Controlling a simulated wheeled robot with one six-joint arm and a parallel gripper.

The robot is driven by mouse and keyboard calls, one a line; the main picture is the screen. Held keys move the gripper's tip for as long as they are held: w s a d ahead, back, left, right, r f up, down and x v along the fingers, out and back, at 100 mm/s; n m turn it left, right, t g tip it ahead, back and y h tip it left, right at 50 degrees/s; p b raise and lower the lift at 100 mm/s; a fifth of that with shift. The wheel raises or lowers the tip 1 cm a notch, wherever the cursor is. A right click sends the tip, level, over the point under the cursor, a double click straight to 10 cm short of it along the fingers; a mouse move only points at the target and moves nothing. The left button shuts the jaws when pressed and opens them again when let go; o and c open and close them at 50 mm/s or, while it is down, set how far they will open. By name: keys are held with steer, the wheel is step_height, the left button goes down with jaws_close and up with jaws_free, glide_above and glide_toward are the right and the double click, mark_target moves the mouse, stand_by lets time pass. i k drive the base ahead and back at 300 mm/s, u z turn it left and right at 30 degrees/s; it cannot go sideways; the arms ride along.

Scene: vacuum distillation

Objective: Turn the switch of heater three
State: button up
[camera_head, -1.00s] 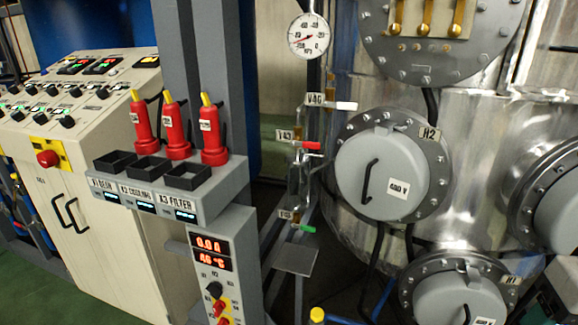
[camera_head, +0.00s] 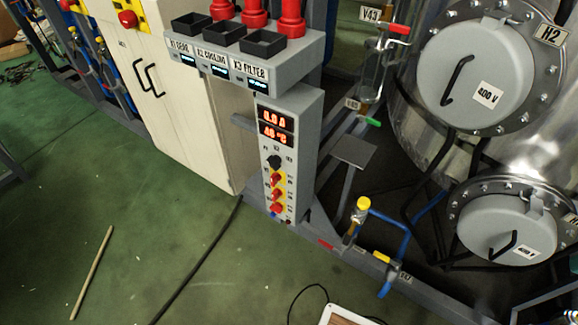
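A narrow grey heater control box (camera_head: 300,105) stands in the middle of the head view. It has two red-lit displays (camera_head: 276,127) at the top. Below them is a black rotary knob (camera_head: 274,162). My gripper is not in view.
A shelf (camera_head: 310,50) with black trays and red plugs sits above the box. A white cabinet (camera_head: 165,100) is at left. A yellow-capped valve (camera_head: 362,204) and pipes stand low at right, before the tank flanges (camera_head: 475,75). Green floor is open in front, with a stick (camera_head: 92,272) and cable.

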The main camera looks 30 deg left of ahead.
mark_target(276, 208)
steer(key=u, duration=1.3)
steer(key=k, duration=0.65)
steer(key=z, duration=0.4)
steer(key=i, duration=1.15)
steer(key=u, duration=0.65)
